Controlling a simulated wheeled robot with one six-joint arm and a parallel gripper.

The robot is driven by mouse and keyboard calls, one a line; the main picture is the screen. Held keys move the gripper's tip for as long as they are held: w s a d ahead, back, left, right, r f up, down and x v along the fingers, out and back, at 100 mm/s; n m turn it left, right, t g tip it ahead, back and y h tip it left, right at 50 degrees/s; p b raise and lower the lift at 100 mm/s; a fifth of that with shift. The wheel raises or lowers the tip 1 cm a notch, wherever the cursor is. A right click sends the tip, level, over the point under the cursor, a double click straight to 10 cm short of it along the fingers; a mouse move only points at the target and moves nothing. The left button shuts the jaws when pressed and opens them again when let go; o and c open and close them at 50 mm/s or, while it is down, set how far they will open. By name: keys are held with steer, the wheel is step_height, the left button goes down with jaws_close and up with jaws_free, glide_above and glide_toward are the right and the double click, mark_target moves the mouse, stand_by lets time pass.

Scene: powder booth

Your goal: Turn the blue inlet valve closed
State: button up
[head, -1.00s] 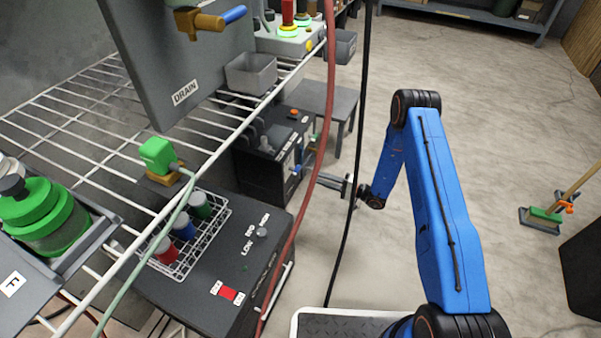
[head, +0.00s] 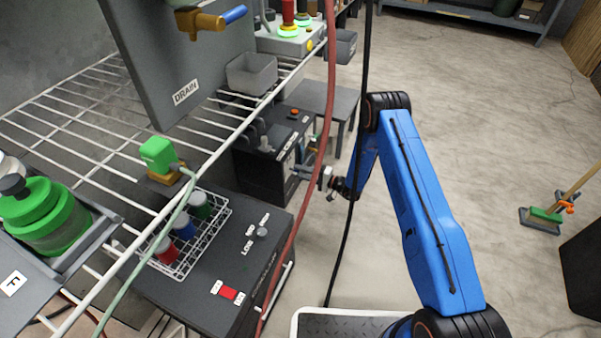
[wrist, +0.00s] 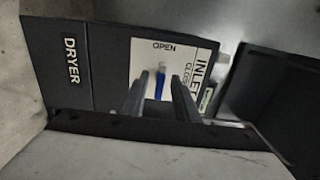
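The black dryer (head: 262,175) stands below the wire rack in the head view. In the wrist view its white inlet panel (wrist: 200,62) bears the words OPEN at the top and CLOSED at the right. The blue inlet valve (wrist: 159,86) shows as a narrow handle below OPEN, roughly upright in the picture, with a pale upper end. My gripper (wrist: 158,88) is open, its two dark fingers on either side of the handle in the picture. I cannot tell whether they touch it. In the head view my gripper (head: 304,172) reaches the dryer's front and largely hides the valve.
A red hose (head: 322,150) and a black cable (head: 352,190) hang across the head view near my arm. Left are the wire rack (head: 75,110) and a dark box with a red switch (head: 228,293).

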jaws_close()
steer(key=shift+m, duration=0.4)
steer(key=m, duration=1.7)
stand_by(0.3)
